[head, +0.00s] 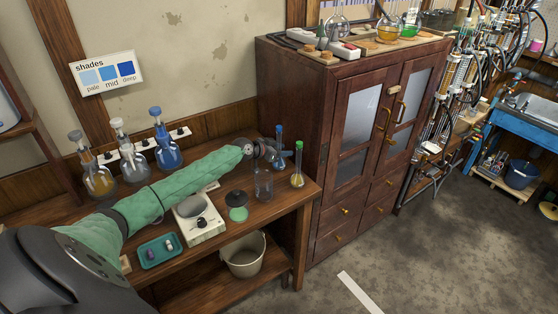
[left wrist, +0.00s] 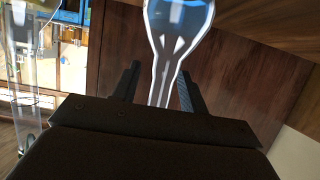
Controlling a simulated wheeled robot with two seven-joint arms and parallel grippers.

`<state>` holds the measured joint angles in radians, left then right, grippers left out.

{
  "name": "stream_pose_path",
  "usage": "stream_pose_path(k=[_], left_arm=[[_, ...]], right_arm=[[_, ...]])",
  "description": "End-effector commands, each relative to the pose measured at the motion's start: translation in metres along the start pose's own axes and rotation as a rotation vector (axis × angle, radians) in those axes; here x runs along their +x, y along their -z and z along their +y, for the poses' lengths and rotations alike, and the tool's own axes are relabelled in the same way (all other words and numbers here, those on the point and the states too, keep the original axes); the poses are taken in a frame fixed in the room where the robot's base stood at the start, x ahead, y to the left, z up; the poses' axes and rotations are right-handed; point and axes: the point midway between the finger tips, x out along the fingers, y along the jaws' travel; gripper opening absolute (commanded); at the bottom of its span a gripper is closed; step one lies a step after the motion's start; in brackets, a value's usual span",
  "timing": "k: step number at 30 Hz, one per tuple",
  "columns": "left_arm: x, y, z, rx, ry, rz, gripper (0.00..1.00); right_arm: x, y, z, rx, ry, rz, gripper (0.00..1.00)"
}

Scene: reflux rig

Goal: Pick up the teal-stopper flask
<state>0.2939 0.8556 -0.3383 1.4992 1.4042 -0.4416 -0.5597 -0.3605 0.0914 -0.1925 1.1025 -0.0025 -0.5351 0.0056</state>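A small flask with a blue-teal stopper (head: 279,133) and blue liquid stands near the right end of the wooden bench (head: 262,222). A flask with a green stopper (head: 298,172) and yellow liquid stands to its right. My left gripper (head: 268,152) is at the blue-liquid flask and partly covers it. In the left wrist view, that flask (left wrist: 180,18) appears inverted, its neck between the two fingers of my left gripper (left wrist: 159,72). The fingers are apart, with a clear gap on the left of the neck. The stopper is hidden there. My right gripper is not in view.
A clear glass vessel (head: 264,188) stands just below my left gripper. A white hotplate (head: 198,222), a black-and-green round item (head: 237,205) and a teal tray (head: 160,250) lie nearer. Larger stoppered flasks (head: 166,145) line the back. A wooden cabinet (head: 300,130) rises behind.

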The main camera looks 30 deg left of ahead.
Motion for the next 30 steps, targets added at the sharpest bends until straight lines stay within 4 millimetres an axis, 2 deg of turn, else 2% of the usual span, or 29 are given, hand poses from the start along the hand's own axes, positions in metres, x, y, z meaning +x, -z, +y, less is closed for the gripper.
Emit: stream_pose_path(k=[1,6,7,22,30], left_arm=[[0.0,0.0,0.0,0.0,0.0,0.0,0.35],[0.0,0.0,0.0,0.0,0.0,0.0,0.02],[0.0,0.0,0.0,0.0,0.0,0.0,0.0],[-0.002,0.004,0.0,0.001,0.0,0.001,0.0],[-0.008,0.018,0.0,0.002,0.0,0.002,0.0]], right_arm=[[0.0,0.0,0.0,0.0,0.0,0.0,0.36],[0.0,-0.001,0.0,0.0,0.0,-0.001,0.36],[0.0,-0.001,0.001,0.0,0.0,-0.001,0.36],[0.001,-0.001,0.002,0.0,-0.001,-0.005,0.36],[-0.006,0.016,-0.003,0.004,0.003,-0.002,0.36]])
